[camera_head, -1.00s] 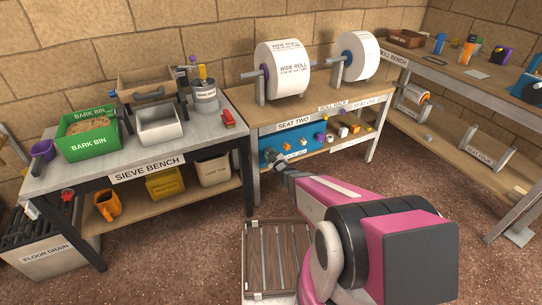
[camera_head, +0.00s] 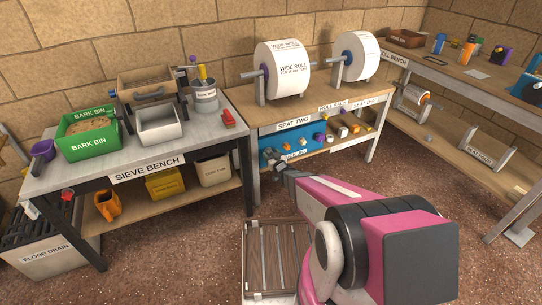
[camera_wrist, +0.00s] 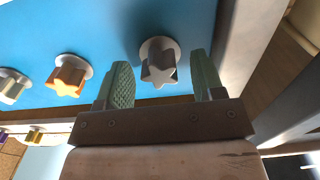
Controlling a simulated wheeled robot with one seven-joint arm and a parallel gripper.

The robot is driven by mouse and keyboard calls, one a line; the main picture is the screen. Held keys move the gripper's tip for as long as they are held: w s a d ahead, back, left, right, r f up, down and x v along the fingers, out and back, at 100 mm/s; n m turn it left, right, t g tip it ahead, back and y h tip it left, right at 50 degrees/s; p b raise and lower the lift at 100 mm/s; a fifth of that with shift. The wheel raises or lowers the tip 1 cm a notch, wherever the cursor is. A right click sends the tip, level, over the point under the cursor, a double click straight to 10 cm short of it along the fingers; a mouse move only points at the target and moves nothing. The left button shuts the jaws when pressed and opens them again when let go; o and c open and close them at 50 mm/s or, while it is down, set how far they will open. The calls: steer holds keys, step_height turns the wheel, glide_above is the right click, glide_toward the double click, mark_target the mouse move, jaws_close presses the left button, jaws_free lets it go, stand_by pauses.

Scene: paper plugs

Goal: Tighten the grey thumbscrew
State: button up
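My gripper (camera_wrist: 162,82) is open, with one green-grey finger on each side of the knob. Gaps show between the knob and both fingers, and no contact is visible. An orange star knob (camera_wrist: 70,77) and another grey-white knob (camera_wrist: 12,88) sit on the same panel to the left. In the head view my gripper (camera_head: 274,165) is at the left end of the panel, and the grey thumbscrew cannot be made out there.
A grey bench leg (camera_wrist: 242,50) stands close to the right finger in the wrist view. Small coloured knobs line the shelf edge. The sieve bench (camera_head: 147,170) stands to the left, and a wooden slatted crate (camera_head: 250,268) is on the floor below my arm.

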mark_target(271, 154)
stand_by(0.3)
steer(key=shift+v, duration=2.05)
steer(key=n, duration=0.5)
steer(key=shift+n, duration=0.4)
steer(key=n, duration=0.6)
steer(key=shift+w+a, duration=0.1)
steer(key=shift+w, duration=0.05)
steer(key=shift+x, duration=1.85)
